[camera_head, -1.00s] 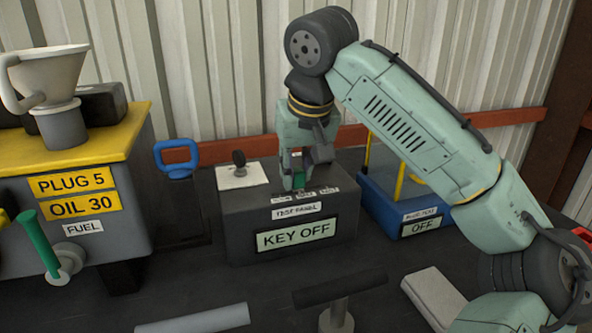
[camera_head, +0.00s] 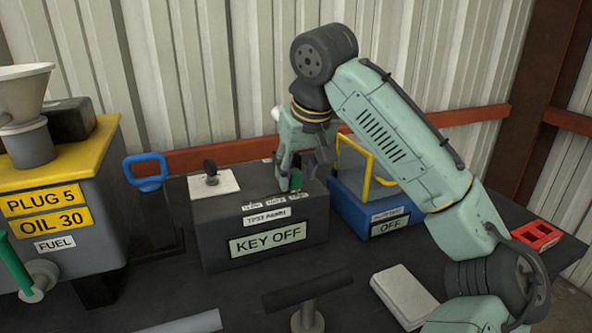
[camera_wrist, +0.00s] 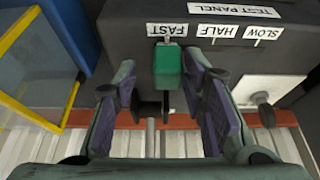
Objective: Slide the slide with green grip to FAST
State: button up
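The slide's green grip (camera_head: 296,181) stands on the dark test panel box (camera_head: 225,225), at the right end of its label row. In the wrist view the green grip (camera_wrist: 168,66) lines up with the FAST label (camera_wrist: 167,30); the HALF label (camera_wrist: 217,31) and SLOW label (camera_wrist: 268,33) lie to the right. My gripper (camera_head: 297,170) reaches down around the grip. In the wrist view my gripper (camera_wrist: 160,78) has its fingers apart on both sides of the grip. A gap shows at the left finger; the right finger is close, contact unclear.
A key switch on a white plate (camera_head: 222,184) is left of the panel's labels. A blue box with a yellow frame (camera_head: 350,205) stands close on the right. A yellow-topped tank (camera_head: 75,155) is at left, and a red tray (camera_head: 537,235) at far right.

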jog(key=shift+s, duration=0.1)
jog(key=v, duration=1.2)
